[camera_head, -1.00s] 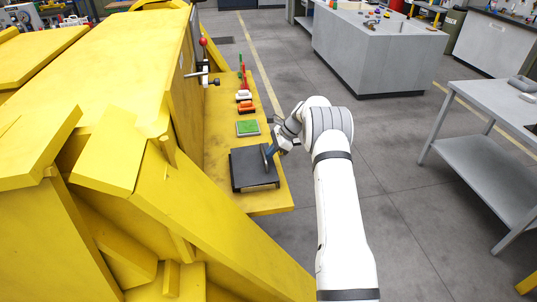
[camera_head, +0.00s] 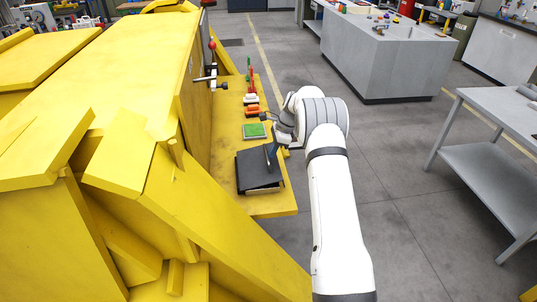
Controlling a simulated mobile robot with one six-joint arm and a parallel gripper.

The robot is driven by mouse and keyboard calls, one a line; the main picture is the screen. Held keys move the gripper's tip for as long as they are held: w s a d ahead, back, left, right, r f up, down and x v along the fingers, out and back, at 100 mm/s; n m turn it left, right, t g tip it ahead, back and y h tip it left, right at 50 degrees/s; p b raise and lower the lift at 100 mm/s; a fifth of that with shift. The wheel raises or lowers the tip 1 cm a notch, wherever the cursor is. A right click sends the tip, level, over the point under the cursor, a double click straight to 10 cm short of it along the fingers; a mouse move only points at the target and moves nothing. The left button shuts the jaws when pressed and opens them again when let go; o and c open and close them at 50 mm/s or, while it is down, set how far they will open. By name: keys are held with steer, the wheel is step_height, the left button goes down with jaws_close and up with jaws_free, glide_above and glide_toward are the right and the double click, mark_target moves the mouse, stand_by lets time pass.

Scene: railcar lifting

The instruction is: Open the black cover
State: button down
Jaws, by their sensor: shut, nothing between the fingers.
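The black cover (camera_head: 258,171) lies on the yellow ledge, near its front end. Its near edge appears slightly raised, with a dark gap and a lighter strip showing beneath it. Whether the fingertips touch the cover is hard to tell. My white arm hides part of the area to the right of the gripper.
A green pad (camera_head: 254,131) lies just behind the cover. Orange, white and red controls (camera_head: 251,105) stand farther back. A lever with a red knob (camera_head: 212,45) juts from the yellow machine wall (camera_head: 190,80) on the left.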

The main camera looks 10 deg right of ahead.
steer(key=a+r+h, duration=0.7)
steer(key=a, duration=0.4)
steer(key=shift+w+a, duration=0.3)
steer(key=shift+w, duration=0.05)
steer(key=shift+r, duration=0.15)
